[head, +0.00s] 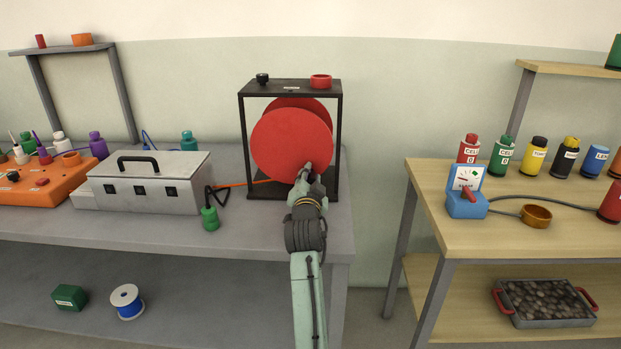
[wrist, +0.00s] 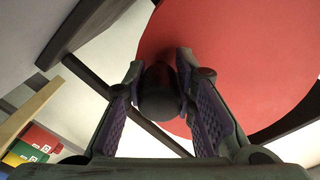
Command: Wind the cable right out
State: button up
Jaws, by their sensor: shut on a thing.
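A cable reel with two red discs (head: 285,140) stands in a black frame (head: 244,130) on the right end of the grey bench. An orange cable (head: 258,182) comes from the reel's lower left towards the black lead and green plug (head: 210,217) on the bench. My gripper (head: 305,172) is at the lower right of the front disc. In the wrist view my gripper (wrist: 170,85) is shut on a dark round knob (wrist: 160,95), which sits in front of the red disc (wrist: 225,60). How much cable is left on the reel is hidden.
A grey metal box (head: 150,185) with a black handle stands left of the reel. A gap separates the grey bench (head: 300,238) from the wooden table (head: 500,230) at right, which holds a blue meter (head: 466,203) and several bottles. An orange rack (head: 40,188) is at far left.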

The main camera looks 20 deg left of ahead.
grip_shut()
jog(key=shift+a+f, duration=0.1)
jog(key=shift+f, duration=0.05)
dwell(0.4)
